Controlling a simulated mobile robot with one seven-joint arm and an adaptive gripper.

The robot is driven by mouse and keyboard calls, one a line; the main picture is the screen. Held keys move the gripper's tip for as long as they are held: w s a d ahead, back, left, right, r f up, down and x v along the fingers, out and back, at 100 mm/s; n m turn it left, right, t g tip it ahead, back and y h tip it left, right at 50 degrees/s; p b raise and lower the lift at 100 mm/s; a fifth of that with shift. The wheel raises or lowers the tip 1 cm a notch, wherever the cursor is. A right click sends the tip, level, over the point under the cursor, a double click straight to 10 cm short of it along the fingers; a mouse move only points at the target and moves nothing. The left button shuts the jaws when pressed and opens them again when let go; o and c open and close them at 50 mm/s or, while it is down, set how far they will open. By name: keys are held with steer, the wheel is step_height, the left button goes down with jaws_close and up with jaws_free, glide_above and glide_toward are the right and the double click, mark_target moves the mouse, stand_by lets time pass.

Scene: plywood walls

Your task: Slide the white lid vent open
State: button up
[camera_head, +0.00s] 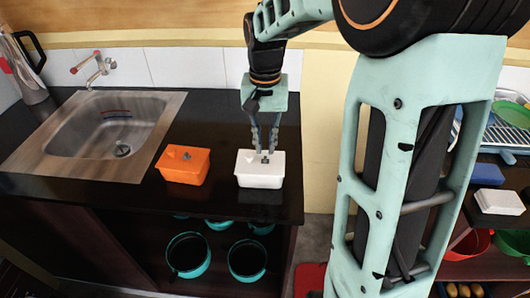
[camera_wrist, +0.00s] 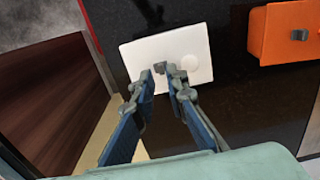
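The white container (camera_head: 260,175) stands upright near the front right edge of the dark counter. Its white lid (camera_wrist: 137,50) faces up, with a faint round mark on it in the wrist view. My gripper (camera_head: 265,152) points down over the middle of the lid. Its fingertips also show in the wrist view (camera_wrist: 165,69), close together at the lid. A small grey piece, apparently the vent tab, shows between or just behind the tips. The fingers largely hide it. I cannot tell whether they press on it or stand just around it.
An orange container (camera_head: 183,167) with a grey tab on its lid stands to the left of the white one. A sink (camera_head: 80,165) lies further left. Teal pots (camera_head: 247,262) sit on the shelf below. A wall is close behind the counter.

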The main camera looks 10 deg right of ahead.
mark_target(265, 159)
steer(key=shift+f, duration=1.85)
jaws_close()
